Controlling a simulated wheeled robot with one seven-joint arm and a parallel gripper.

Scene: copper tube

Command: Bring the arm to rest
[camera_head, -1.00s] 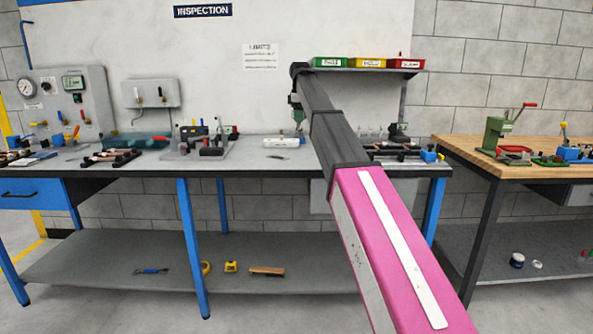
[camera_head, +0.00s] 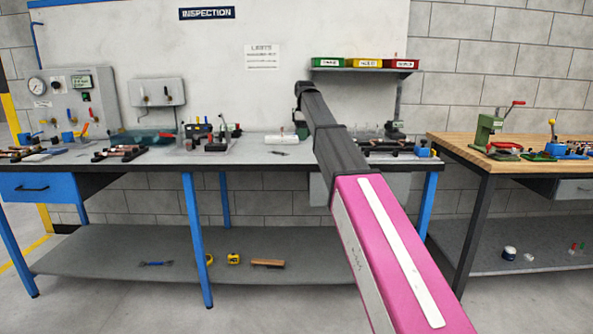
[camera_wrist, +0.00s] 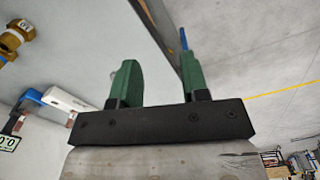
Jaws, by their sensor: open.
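My arm, pink and dark grey, reaches forward over the inspection bench (camera_head: 262,165) in the head view. Its far end stands above the bench's back right part, below and left of the shelf with bins. My gripper (camera_wrist: 158,80) shows in the wrist view with two green fingers apart and nothing between them.
Test fixtures and tools stand along the bench. A shelf with green, yellow and red bins (camera_head: 362,63) hangs on the back panel, right of the arm. A wooden-topped bench (camera_head: 465,150) stands at the right. A gauge panel (camera_head: 70,100) is at the left.

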